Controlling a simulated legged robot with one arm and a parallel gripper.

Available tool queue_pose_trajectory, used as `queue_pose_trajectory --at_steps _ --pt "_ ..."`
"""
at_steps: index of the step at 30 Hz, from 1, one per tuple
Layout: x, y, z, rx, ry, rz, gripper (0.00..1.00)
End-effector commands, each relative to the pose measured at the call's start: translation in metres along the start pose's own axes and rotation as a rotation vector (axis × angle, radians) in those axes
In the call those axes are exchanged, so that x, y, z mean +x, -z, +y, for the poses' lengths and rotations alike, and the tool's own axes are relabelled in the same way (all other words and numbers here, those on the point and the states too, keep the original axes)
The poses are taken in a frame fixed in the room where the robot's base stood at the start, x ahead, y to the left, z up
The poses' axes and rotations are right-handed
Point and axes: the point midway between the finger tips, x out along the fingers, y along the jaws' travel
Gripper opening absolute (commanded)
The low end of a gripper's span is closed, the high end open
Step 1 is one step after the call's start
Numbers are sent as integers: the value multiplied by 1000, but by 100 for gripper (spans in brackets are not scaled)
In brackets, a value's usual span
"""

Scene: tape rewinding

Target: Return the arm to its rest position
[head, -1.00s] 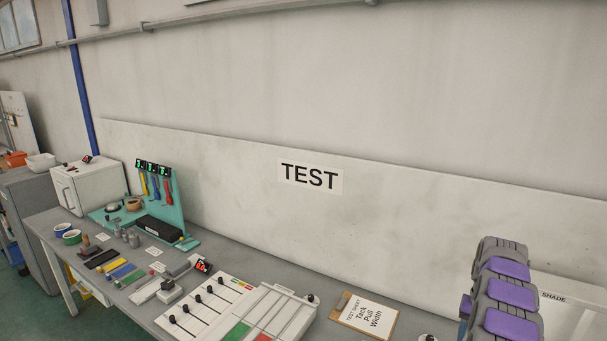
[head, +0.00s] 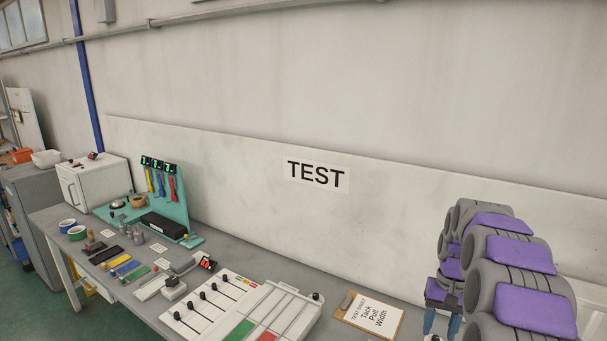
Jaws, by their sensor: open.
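My arm, with grey links and purple pads, is folded at the lower right of the head view. My gripper (head: 441,325) shows at the bottom edge, just left of the arm links. Its two blue fingers are apart, with nothing seen between them; their lower ends are partly cut off by the frame. It is to the right of the clipboard (head: 367,314) and apart from it in the picture.
The grey bench (head: 235,251) runs along the wall under a TEST sign (head: 315,174). On it are a slider panel (head: 212,302), a ribbed tray (head: 278,312), a teal tool stand (head: 172,206), a white box (head: 92,183) and tape rolls (head: 77,233).

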Motion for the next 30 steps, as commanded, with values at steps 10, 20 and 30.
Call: queue_pose_trajectory --at_steps 10,20,30 --pt "-16 -109 -50 -116 -23 9 47" --pt "-2 -219 -71 -206 -54 15 47" --pt "39 -325 -61 -280 -83 20 47"
